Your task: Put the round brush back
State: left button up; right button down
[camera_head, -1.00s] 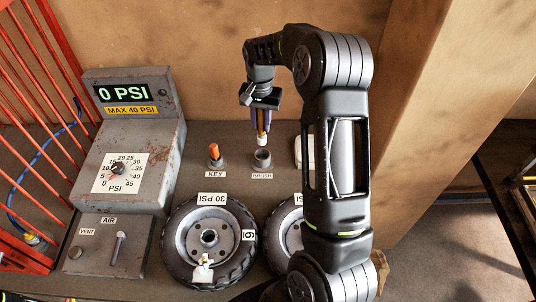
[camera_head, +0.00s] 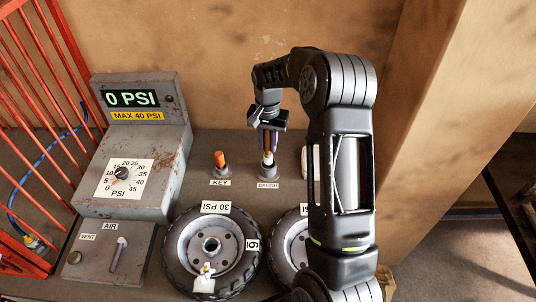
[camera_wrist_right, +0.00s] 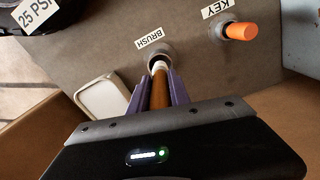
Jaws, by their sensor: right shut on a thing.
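The round brush has a brown handle and a white end, and it also shows in the right wrist view (camera_wrist_right: 159,92). My right gripper (camera_head: 268,147) is shut on the brush and holds it upright above the brush holder (camera_head: 268,171), a small grey cup behind the BRUSH label (camera_head: 268,185). In the right wrist view the brush's white end is at the mouth of the holder (camera_wrist_right: 160,54); I cannot tell how deep it sits. Purple fingers flank the handle. My left gripper is not in view.
An orange-handled key (camera_head: 219,159) stands in its holder left of the brush holder. A white container (camera_wrist_right: 103,101) is close on the other side. Two wheels (camera_head: 212,250) lie in front. A grey gauge box (camera_head: 140,160) reading 0 PSI and a red cage (camera_head: 30,120) are at left.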

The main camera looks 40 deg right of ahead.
aim_at(268, 153)
notch_tip(268, 153, down, 5)
jog(key=b, duration=0.2)
jog(key=shift+b, duration=0.35)
jog(key=shift+f, duration=0.2)
jog(key=c, duration=1.2)
grip_release()
jog(key=shift+r, duration=0.15)
notch_tip(268, 153, up, 10)
jog(key=p, duration=0.6)
jog(key=shift+r, duration=1.1)
